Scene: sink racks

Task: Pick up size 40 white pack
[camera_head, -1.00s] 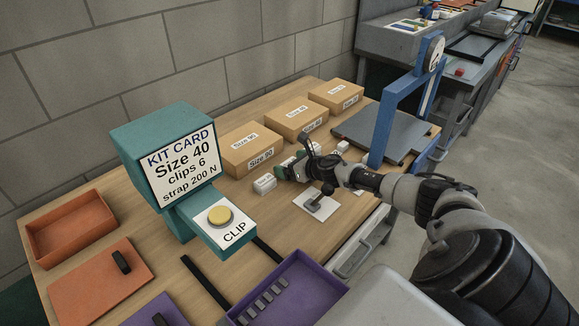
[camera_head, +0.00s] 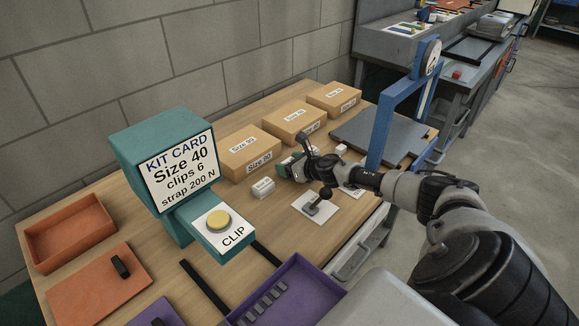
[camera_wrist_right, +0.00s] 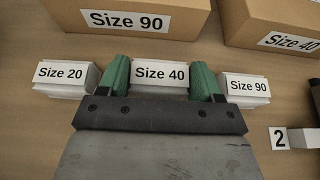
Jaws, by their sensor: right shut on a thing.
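The white pack labelled Size 40 (camera_wrist_right: 160,75) sits between the two green fingers of my right gripper (camera_wrist_right: 160,85) in the right wrist view. The fingers are shut on its two sides. In the head view my right gripper (camera_head: 293,167) is low over the table in front of the boxes, and the pack is mostly hidden by it. A white pack labelled Size 20 (camera_wrist_right: 64,76) lies to its left and one labelled Size 90 (camera_wrist_right: 247,87) to its right. My left gripper is not in view.
Cardboard boxes stand behind, one labelled Size 90 (camera_head: 250,154). A teal kit card stand (camera_head: 178,165) reads Size 40. A small lever on a white plate (camera_head: 316,204) is close to my right arm. A blue frame (camera_head: 383,125) stands right. An orange tray (camera_head: 70,252) is far left.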

